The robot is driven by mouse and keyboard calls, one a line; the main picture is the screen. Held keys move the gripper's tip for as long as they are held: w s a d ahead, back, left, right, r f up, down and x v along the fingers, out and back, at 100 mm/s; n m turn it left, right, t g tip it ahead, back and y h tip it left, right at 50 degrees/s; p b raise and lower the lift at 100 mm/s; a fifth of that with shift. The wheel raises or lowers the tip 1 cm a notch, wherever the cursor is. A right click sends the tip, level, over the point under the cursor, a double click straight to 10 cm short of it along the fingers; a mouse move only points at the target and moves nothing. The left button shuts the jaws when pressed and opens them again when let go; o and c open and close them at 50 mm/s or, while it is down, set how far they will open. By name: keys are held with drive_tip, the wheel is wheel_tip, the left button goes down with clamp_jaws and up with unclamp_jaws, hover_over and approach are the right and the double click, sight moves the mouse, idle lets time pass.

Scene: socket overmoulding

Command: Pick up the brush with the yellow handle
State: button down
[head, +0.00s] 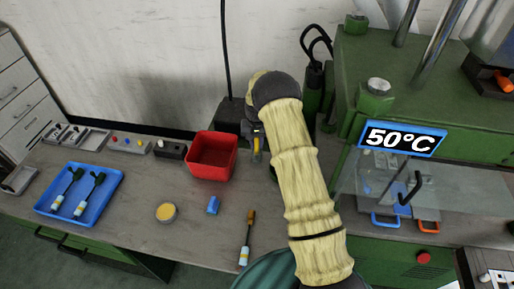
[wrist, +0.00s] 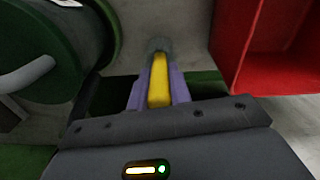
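The yellow handle of the brush (wrist: 159,80) is between the two purple fingers of my gripper (wrist: 159,92) in the wrist view. The fingers lie close along both sides of the handle with no clear gap, so the gripper looks shut on it. A dark grey-green end shows beyond the handle; the rest of the brush is hidden. In the head view my gripper (head: 258,150) points down behind the red bin's right side, with a bit of yellow (head: 257,144) showing at it. I cannot tell whether the brush touches the table.
The red bin (head: 211,157) stands just left of my gripper. A green press (head: 440,75) stands to the right, with a 50°C sign. A blue tray (head: 112,198) with two brushes is at the left. Another brush (head: 247,238) lies near the front edge.

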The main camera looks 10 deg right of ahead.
drive_tip(key=shift+r, duration=0.1)
wheel_tip(320, 180, up, 10)
drive_tip(key=shift+f+b, duration=0.1)
drive_tip(key=shift+b, duration=1.1)
idle(1.3)
drive_tip(key=shift+d, duration=0.1)
idle(0.7)
